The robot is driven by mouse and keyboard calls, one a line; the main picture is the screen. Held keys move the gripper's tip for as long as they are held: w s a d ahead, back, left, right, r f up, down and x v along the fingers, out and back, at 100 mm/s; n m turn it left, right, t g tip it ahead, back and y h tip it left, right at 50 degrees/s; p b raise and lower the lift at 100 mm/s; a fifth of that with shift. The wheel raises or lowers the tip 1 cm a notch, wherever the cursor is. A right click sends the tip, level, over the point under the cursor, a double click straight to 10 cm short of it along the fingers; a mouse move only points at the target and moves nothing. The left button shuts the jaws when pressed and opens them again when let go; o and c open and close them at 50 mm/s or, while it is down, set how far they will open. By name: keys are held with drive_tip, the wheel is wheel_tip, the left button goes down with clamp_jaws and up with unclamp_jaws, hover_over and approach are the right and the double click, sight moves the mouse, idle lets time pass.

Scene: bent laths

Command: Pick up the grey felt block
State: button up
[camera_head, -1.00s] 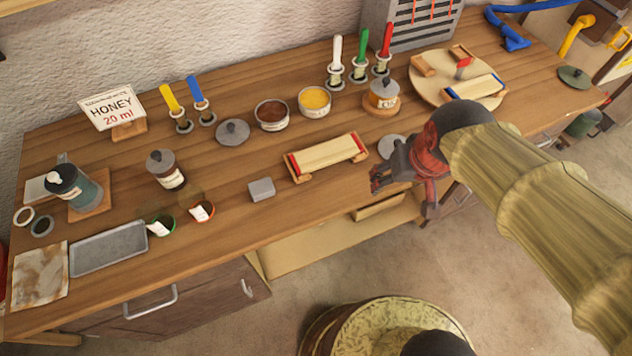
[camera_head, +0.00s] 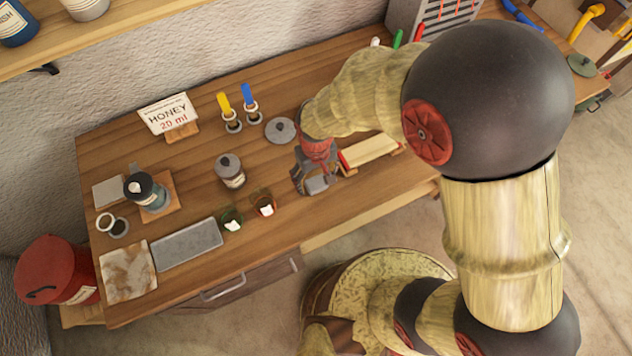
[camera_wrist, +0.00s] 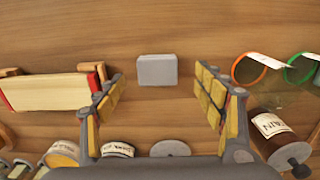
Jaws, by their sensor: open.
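The grey felt block (camera_wrist: 157,70) lies flat on the wooden bench and shows whole in the wrist view, between and beyond my two fingertips. In the head view the block (camera_head: 319,184) is partly hidden by my gripper (camera_head: 314,180). My gripper (camera_wrist: 161,88) is open, with one finger on each side of the block's line and nothing held. I cannot tell the exact height of the fingertips above the bench.
A lath with red ends (camera_wrist: 48,92) lies left of the block in the wrist view. An orange-rimmed cup (camera_wrist: 252,68), a green-rimmed cup (camera_wrist: 300,70) and a brown jar (camera_wrist: 278,135) stand at the right. Bare wood surrounds the block.

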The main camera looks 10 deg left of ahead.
sight(316, 182)
drive_tip(key=f, duration=0.3)
drive_tip(key=f+b, duration=0.1)
drive_tip(key=f, duration=0.1)
drive_tip(key=shift+w+f, duration=0.15)
drive_tip(key=shift+w, duration=0.15)
drive_tip(key=c, duration=0.3)
drive_tip(key=c, duration=0.7)
drive_tip(key=shift+c, duration=0.2)
